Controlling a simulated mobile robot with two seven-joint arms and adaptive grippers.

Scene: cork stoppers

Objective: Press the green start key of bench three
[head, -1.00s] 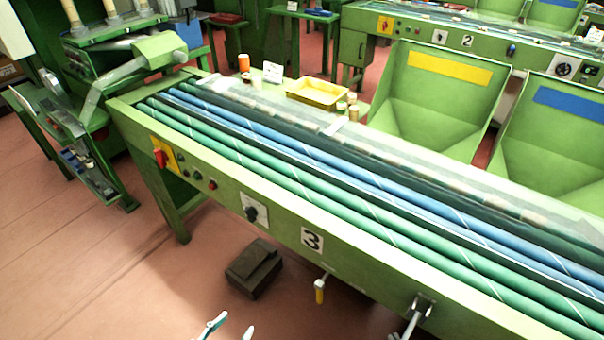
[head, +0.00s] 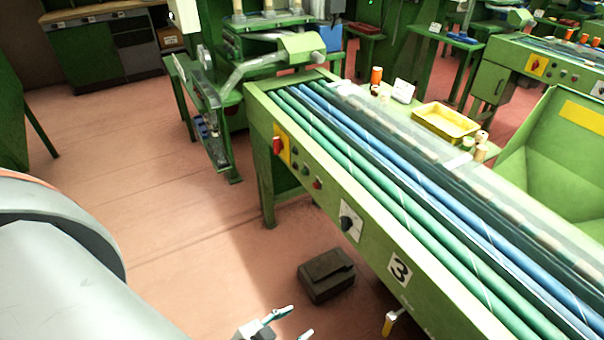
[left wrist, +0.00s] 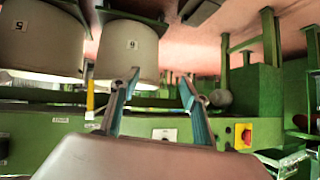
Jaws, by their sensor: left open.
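Bench three is the green bench (head: 375,235) with the number plate 3 (head: 399,268) on its front. At its far left end sits a red switch on a yellow plate (head: 281,146). Small round keys follow to its right: a dark greenish one (head: 305,170), too small to tell its colour surely, and a red one (head: 317,184). My left gripper (head: 290,325) is open and empty at the bottom edge of the head view, apart from the bench front. In the left wrist view its two fingers (left wrist: 160,78) are spread with nothing between them. My right gripper is not in view.
A dark box (head: 326,276) lies on the floor before the bench. A black knob (head: 347,223) and a yellow-handled lever (head: 389,323) are on the bench front. A green machine (head: 262,65) stands at the far end.

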